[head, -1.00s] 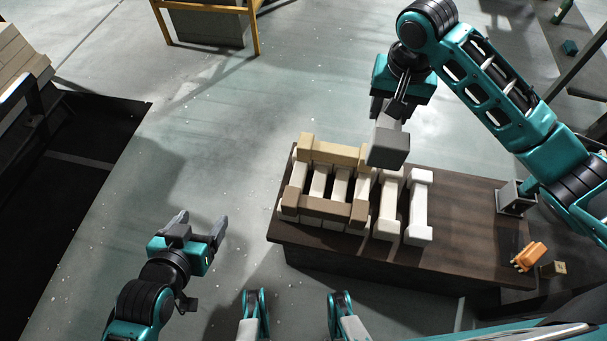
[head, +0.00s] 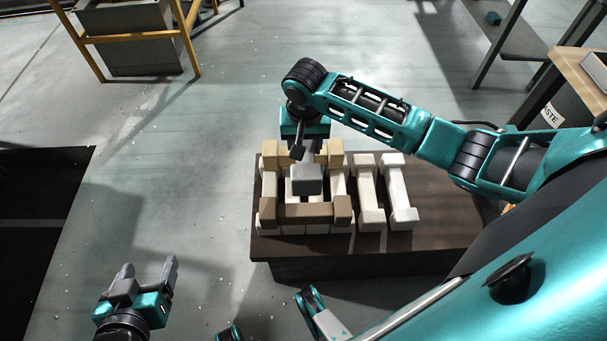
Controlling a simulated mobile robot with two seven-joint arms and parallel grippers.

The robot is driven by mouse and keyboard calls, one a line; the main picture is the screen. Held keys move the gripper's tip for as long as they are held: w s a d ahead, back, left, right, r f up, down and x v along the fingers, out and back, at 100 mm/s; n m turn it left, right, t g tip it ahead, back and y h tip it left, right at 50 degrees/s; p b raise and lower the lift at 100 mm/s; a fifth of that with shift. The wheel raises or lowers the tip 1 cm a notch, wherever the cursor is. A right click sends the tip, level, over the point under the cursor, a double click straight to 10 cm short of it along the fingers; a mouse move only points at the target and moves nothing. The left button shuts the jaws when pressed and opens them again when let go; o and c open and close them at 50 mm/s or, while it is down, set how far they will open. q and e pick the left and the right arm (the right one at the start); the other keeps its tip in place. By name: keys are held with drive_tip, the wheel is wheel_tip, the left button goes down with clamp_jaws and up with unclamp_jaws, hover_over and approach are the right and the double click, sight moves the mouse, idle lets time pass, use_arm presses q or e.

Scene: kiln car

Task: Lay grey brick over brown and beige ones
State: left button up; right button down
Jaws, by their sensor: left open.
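My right gripper (head: 307,153) is shut on the grey brick (head: 307,182) and holds it above the brick stack. The arm and the brick hide part of the layer below. The brown brick (head: 302,212) lies along the near side of the stack. The beige brick (head: 335,158) lies along the far side, partly hidden behind my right gripper. From this angle the grey brick appears between the two; I cannot tell its exact height. My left gripper (head: 149,266) is open and empty over the floor, left of the dark table.
Pale bricks lie under the brown and beige ones. Two more pale bricks (head: 366,190) (head: 400,190) lie just right of the stack. The dark table (head: 440,215) has bare room at its right. A yellow-framed stand (head: 133,38) is at the back left.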

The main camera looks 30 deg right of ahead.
use_arm(q)
drive_tip(key=f+b, duration=0.2)
drive_tip(key=f, duration=0.1)
drive_tip(key=f+b, duration=0.1)
drive_tip(key=shift+s+f, duration=0.3)
use_arm(e)
wheel_tip(320, 180, down, 10)
drive_tip(key=shift+f, duration=0.2)
drive_tip(key=c, duration=0.8)
unclamp_jaws()
drive_tip(key=shift+f, duration=0.15)
drive_tip(key=o, duration=0.3)
use_arm(q)
drive_tip(key=shift+a, duration=0.1)
use_arm(e)
drive_tip(key=shift+r, duration=0.2)
